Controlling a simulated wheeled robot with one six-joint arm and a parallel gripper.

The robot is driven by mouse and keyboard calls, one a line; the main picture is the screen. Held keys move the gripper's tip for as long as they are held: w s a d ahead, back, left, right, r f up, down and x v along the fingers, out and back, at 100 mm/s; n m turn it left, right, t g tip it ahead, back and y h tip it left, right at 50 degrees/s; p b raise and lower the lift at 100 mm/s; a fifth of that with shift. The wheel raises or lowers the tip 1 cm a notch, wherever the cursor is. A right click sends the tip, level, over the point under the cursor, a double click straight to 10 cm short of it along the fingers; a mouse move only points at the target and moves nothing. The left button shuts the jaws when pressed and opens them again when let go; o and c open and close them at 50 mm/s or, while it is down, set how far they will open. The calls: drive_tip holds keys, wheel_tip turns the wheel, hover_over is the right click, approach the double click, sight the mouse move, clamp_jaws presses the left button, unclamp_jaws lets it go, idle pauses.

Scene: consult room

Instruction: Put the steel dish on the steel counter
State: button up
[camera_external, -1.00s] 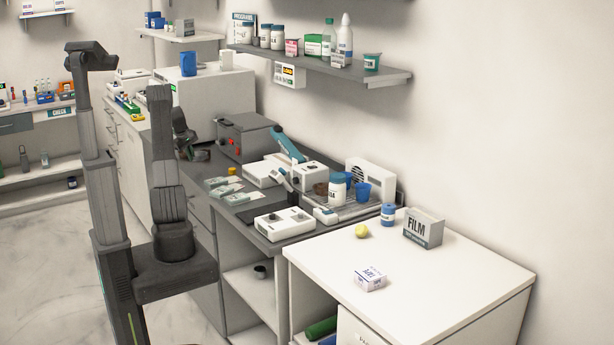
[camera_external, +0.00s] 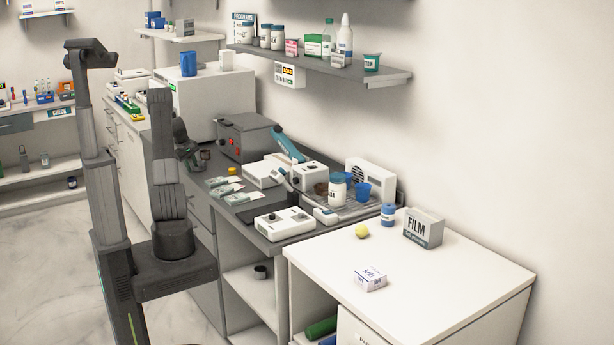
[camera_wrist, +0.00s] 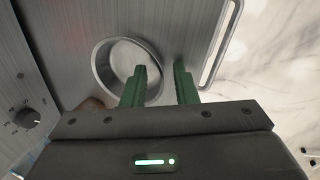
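The steel dish (camera_wrist: 103,68) is a round, shallow metal dish in the upper middle of the wrist view. It rests on a brushed steel surface (camera_wrist: 65,35), which appears to be the steel counter. My gripper (camera_wrist: 160,72) has two green fingers standing apart. The left finger overlaps the dish's opening and the right finger is outside its right rim, with gaps visible beside the rim. In the external view my gripper (camera_external: 197,158) is low over the dark counter at the left, beside the grey machine; the dish cannot be made out there.
A knob (camera_wrist: 26,117) is at the left of the wrist view, and a pale rail or handle (camera_wrist: 220,42) runs along the right edge, with floor beyond. A grey machine with red lights (camera_external: 246,138) stands close to my gripper. Packets (camera_external: 225,189) and a white scale-like device (camera_external: 283,224) occupy the counter nearer the camera.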

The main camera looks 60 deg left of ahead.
drive_tip(key=b+v, duration=0.1)
drive_tip(key=v, duration=1.1)
drive_tip(key=shift+b, duration=0.35)
